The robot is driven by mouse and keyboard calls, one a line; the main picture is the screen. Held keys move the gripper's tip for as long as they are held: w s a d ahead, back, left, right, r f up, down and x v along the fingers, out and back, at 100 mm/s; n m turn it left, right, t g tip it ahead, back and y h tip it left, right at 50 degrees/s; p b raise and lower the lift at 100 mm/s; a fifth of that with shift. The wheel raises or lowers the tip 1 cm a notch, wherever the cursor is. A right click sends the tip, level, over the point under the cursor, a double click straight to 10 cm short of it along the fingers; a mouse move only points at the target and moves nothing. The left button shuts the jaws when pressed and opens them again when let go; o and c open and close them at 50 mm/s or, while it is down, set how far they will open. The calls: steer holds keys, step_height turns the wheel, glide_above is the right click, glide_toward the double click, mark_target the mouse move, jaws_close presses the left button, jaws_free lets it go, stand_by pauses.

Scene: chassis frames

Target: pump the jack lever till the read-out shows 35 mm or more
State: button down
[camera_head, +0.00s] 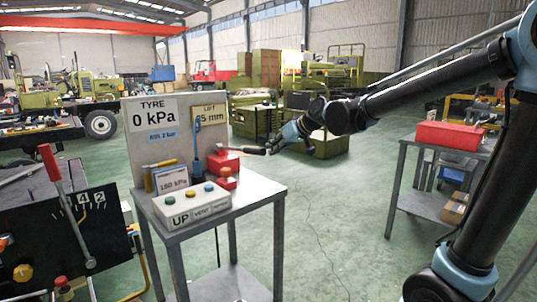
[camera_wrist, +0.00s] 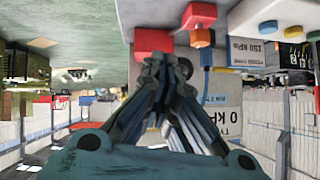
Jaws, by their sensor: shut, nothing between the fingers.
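In the wrist view, which is upside down, my gripper's fingers (camera_wrist: 160,62) are together and empty, with the red jack (camera_wrist: 153,40) just beyond the tips. The lever is not clear there. The lift read-out (camera_head: 209,116) ends in "5 mm"; its left part is not readable. The tyre read-out (camera_head: 155,114) shows 0 kPa.
A button box (camera_head: 190,209) marked UP and VENT stands on the bench's front edge. A blue hose (camera_head: 197,135) hangs on the panel. Left is a black panel with a red-handled lever (camera_head: 52,165). Right is a table with a red case (camera_head: 452,135). The floor between is clear.

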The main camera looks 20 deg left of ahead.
steer(key=shift+v, duration=1.65)
steer(key=shift+d, duration=0.1)
stand_by(1.4)
steer(key=s+d+f+m+h, duration=0.15)
steer(key=d+f, duration=0.25)
steer(key=d, duration=0.5)
steer(key=d+f+m+h, duration=0.2)
steer(key=d+f, duration=0.1)
steer(key=d, duration=0.7)
steer(key=s+d+f+m+h, duration=0.15)
steer(key=d+f, duration=0.25)
steer(key=d, duration=0.5)
steer(key=s+d+f+m+h, duration=0.2)
steer(key=s+d+f, duration=0.4)
steer(key=d, duration=0.4)
steer(key=s+d+f+m+g+h, duration=0.1)
steer(key=s+d+f+m+h, duration=0.2)
steer(key=s+d+f, duration=0.4)
steer(key=s+d+m, duration=0.1)
steer(key=d, duration=0.2)
steer(key=shift+d, duration=0.15)
